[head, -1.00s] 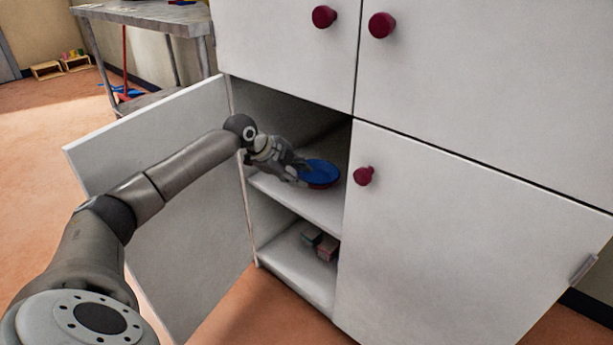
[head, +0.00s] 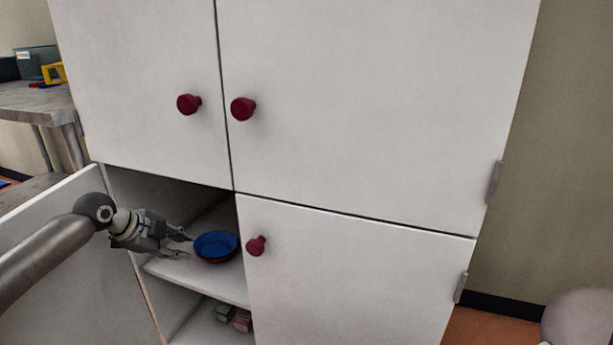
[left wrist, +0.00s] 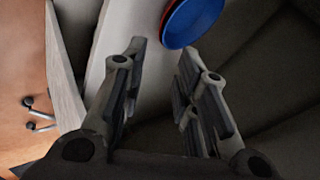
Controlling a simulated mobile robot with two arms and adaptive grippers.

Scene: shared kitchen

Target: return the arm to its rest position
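My left gripper (head: 184,245) reaches into the open lower-left compartment of the white cabinet, above its upper shelf. Its fingers are spread and empty, as the left wrist view (left wrist: 161,50) also shows. A bowl (head: 216,246), blue inside and reddish outside, sits upright on that shelf just beyond the fingertips. In the left wrist view the bowl (left wrist: 191,22) is at the top, apart from the fingers. My right gripper is not in view.
The open cabinet door (head: 60,260) stands left of the compartment, beside my left arm. The lower-right door (head: 350,270) is shut. Small boxes (head: 230,316) lie on the lower shelf. A metal table (head: 35,100) with bins stands at the far left.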

